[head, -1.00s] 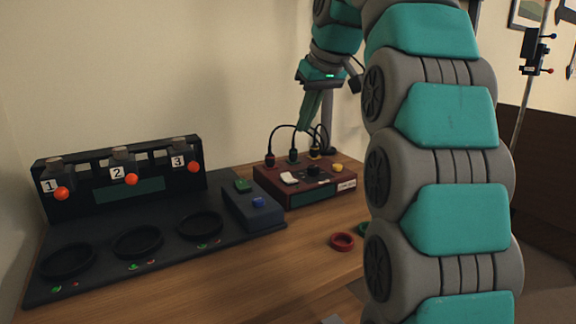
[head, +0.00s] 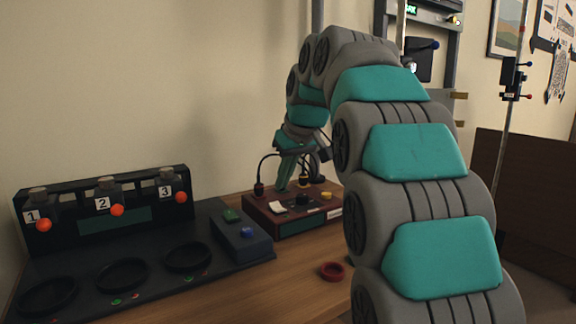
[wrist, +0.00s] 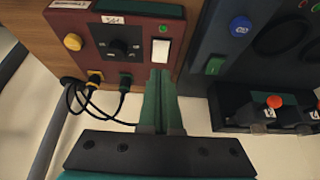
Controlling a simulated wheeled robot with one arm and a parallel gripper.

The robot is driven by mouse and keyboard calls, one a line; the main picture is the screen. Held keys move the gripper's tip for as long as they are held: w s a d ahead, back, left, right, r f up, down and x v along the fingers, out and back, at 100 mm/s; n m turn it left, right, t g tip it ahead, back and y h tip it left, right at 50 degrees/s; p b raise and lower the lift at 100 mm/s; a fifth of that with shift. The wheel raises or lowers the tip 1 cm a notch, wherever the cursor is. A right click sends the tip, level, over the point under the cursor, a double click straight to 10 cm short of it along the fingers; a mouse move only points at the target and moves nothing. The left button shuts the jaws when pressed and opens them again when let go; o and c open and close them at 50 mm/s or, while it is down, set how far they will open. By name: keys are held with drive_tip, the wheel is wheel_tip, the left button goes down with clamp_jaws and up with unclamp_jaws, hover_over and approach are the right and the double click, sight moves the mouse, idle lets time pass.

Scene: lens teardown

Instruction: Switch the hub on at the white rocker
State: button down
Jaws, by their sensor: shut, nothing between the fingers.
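The hub is a dark red box (head: 290,229) on the wooden desk, with a black knob (wrist: 124,47) and a yellow button (wrist: 73,41) on its top. The white rocker (head: 277,208) sits near one end of the hub. It also shows in the wrist view (wrist: 160,50), with a small green mark beside it. My gripper (head: 281,187) is shut and empty, pointing down at the hub's back edge. In the wrist view its green fingertips (wrist: 160,74) end right beside the rocker. I cannot tell whether they touch it.
Dark cables (wrist: 75,100) plug into the hub's back beside my fingers. A dark station with a blue button (head: 247,232), round wells and numbered orange knobs stands to the left.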

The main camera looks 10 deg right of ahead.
sight(275, 204)
drive_tip(key=shift+x, duration=2.9)
drive_tip(key=shift+f, duration=0.1)
drive_tip(key=shift+w+f, duration=0.1)
drive_tip(key=shift+w, duration=0.05)
drive_tip(key=shift+s+d+f, duration=0.15)
drive_tip(key=shift+s+d, duration=0.05)
drive_tip(key=shift+s, duration=0.6)
drive_tip(key=v, duration=1.4)
drive_tip(key=shift+w, duration=0.1)
